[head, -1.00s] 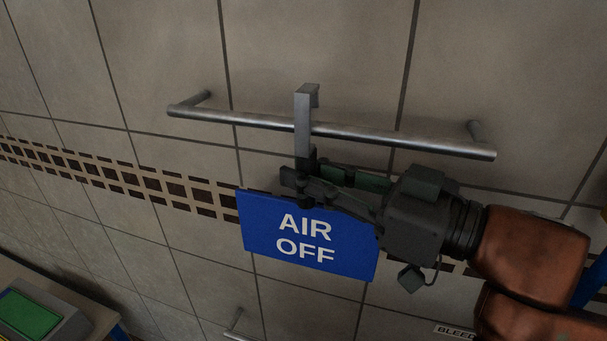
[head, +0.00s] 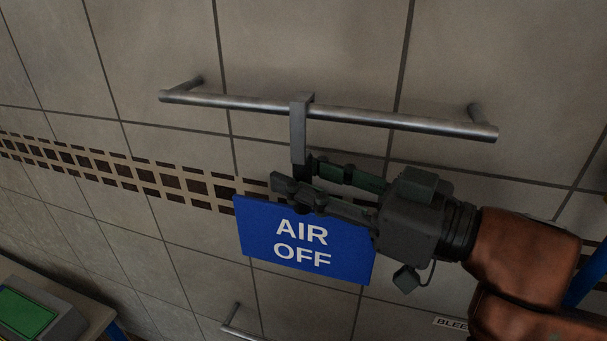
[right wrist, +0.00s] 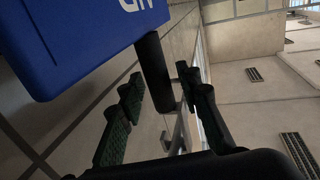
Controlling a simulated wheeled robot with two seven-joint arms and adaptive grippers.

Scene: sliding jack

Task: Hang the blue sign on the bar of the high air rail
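The blue sign (head: 303,246) reads "AIR OFF" and hangs upright below the high air rail's metal bar (head: 400,121). Its grey hook (head: 298,135) goes over the bar, and its top appears to rest on it. My right gripper (head: 300,175) is at the dark stem between hook and sign plate. Its fingers are spread around the stem and look open. The right wrist view shows the dark stem (right wrist: 155,70) between the two separated fingers (right wrist: 165,100), with the sign plate (right wrist: 75,35) at upper left. My left gripper is not in view.
The bar stands off a tiled wall (head: 300,45) on two end brackets. A lower metal rail (head: 238,322) shows at the bottom, with a partly hidden label (head: 450,322) to its right. A bench with a green-topped box (head: 28,312) is at lower left.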

